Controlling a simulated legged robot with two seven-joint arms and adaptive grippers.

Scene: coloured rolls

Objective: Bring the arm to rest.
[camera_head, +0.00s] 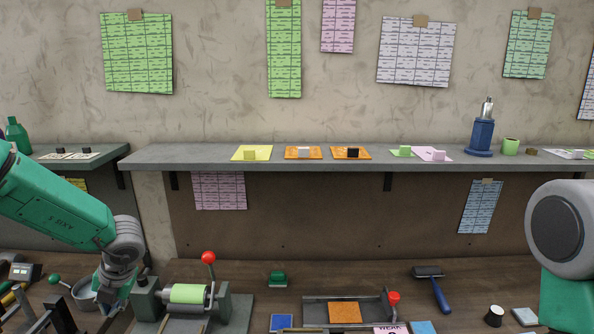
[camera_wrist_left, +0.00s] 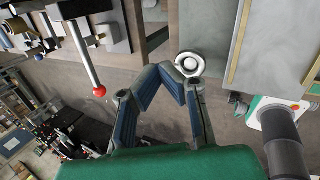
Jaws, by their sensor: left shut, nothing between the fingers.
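My left arm comes in from the left in the head view, green with a grey wrist, pointing down at the bench. My left gripper (camera_head: 113,304) hangs beside the left side of a small roller press (camera_head: 188,294). In the left wrist view my left gripper (camera_wrist_left: 165,72) has its two blue-padded fingers angled together at the tips, with nothing held between them. Part of my right arm stands at the right edge of the head view; its gripper is outside the frame.
The press has a red-knobbed lever (camera_head: 209,258). A metal pan (camera_head: 82,292) lies near my left gripper. A grey shelf (camera_head: 200,155) spans behind.

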